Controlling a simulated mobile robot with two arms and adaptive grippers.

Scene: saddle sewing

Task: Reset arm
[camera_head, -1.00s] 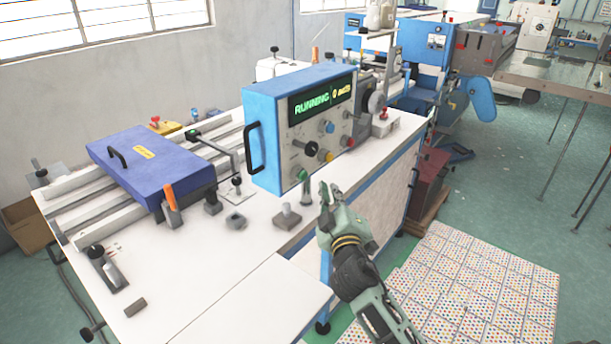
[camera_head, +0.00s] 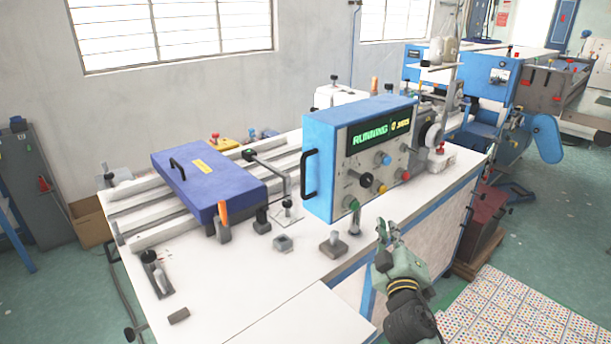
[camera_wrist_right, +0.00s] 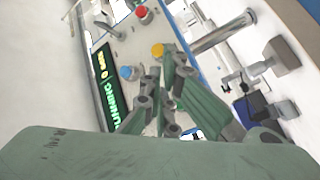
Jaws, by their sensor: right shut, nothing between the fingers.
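My right gripper (camera_head: 386,232) is shut and empty in the head view, at the front edge of the white machine table (camera_head: 235,290). It is in front of and below the blue control box (camera_head: 335,160), apart from it. The box's green display (camera_head: 380,137) reads RUNNING. In the right wrist view my right gripper (camera_wrist_right: 160,85) has its fingers together, with the control panel (camera_wrist_right: 135,45) and its knobs beyond them. The green button (camera_head: 352,203) shows low on the panel in the head view. My left gripper is not in view.
A purple-blue case (camera_head: 210,180) with a black handle lies on rails at the left of the table. Small metal posts (camera_head: 333,245) stand near the table's front edge. A grey cabinet (camera_head: 40,185) stands at the far left.

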